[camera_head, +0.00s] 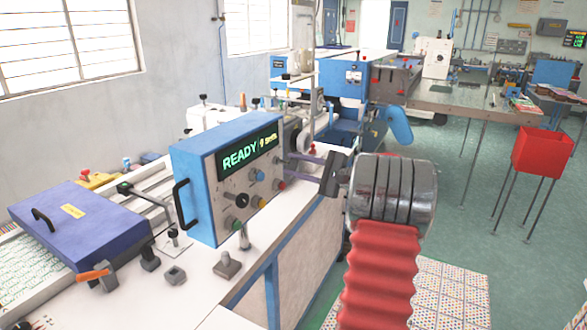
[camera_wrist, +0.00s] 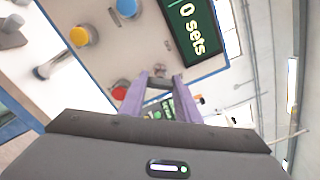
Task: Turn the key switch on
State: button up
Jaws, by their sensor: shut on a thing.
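The blue control box (camera_head: 200,200) stands on the white bench, its screen (camera_head: 247,150) reading "READY" and, in the wrist view, "0 sets" (camera_wrist: 192,28). Its face carries several coloured knobs, among them a red one (camera_head: 281,185), which also shows in the wrist view (camera_wrist: 120,92). My gripper (camera_head: 290,157) reaches the right side of the panel face from the right. In the wrist view its two purple fingers (camera_wrist: 159,80) are shut on a small dark grey piece, which looks like the key switch (camera_wrist: 159,83). The fingers hide most of it, so its turn angle cannot be told.
Yellow (camera_wrist: 80,36) and blue (camera_wrist: 127,8) knobs sit near my fingers on the panel. A red bin (camera_head: 541,152) stands on the open floor at right.

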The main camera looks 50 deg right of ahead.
jog(key=shift+s+d+f+m, duration=0.1)
jog(key=shift+f+m, duration=0.05)
jog(key=shift+m, duration=0.45)
jog(key=shift+d+f+m, duration=0.1)
jog(key=shift+m, duration=0.5)
jog(key=shift+a, duration=0.1)
jog(key=o, duration=1)
jog(key=shift+r, duration=0.1)
jog(key=shift+o, duration=0.2)
jog(key=v, duration=1.3)
jog(key=shift+s, duration=0.35)
